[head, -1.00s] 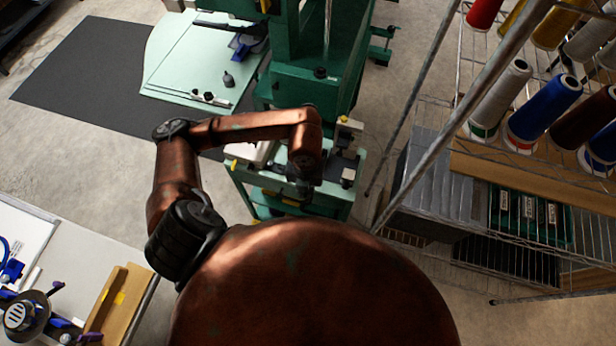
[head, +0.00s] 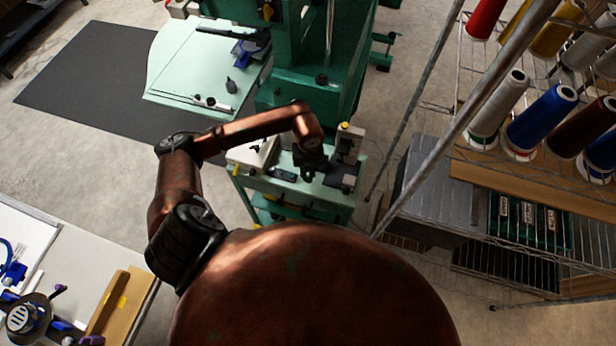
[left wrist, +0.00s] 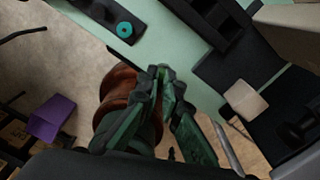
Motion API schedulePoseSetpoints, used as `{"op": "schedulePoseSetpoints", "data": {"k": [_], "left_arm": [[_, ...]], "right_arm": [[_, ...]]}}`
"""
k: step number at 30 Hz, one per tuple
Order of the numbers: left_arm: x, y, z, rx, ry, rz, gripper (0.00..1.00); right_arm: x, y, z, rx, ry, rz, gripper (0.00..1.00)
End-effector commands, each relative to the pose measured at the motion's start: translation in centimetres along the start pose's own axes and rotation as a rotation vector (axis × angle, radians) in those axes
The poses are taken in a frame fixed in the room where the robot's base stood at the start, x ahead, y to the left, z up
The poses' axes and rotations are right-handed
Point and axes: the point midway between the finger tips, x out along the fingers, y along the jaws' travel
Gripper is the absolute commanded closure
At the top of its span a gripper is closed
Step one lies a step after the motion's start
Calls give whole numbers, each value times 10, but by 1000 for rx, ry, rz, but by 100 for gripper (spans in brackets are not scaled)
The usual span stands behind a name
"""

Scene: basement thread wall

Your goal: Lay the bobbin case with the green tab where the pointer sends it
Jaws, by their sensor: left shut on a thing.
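My left gripper (head: 311,172) hangs over the small green cart top. In the left wrist view its fingers (left wrist: 163,73) are closed together at the tips. A small green bit shows between the tips; I take it for the bobbin case's green tab, with the case itself mostly hidden by the fingers. Below it are the pale green cart top (left wrist: 170,45), a dark block with a teal disc (left wrist: 124,29) and a long black slotted holder (left wrist: 215,22). I cannot make out a pointer or its direction. My right gripper is in neither view.
On the cart stand a white box (head: 250,152) at left and a pale block with a yellow top (head: 349,142) at right. A green machine (head: 315,85) rises behind. A wire rack with thread cones (head: 540,118) stands right. A white table (head: 75,255) is lower left.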

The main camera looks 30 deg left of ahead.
Motion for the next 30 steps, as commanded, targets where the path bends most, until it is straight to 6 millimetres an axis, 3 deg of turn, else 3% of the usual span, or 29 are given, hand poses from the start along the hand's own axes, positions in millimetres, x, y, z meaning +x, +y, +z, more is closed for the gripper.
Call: {"op": "schedulePoseSetpoints", "data": {"k": [7, 14, 25, 26, 30], "left_arm": [[13, -2, 10, -1, 1, 0, 100], [41, -2, 10, 1, 1, -1, 100], [47, -2, 11, 2, 0, -1, 100], [46, -2, 11, 2, -1, -1, 92], [46, -2, 10, 1, -1, -1, 83]], "right_arm": [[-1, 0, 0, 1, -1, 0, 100], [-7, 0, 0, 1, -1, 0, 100], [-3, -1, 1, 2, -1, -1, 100], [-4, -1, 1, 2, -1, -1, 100], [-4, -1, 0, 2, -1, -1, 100]]}}
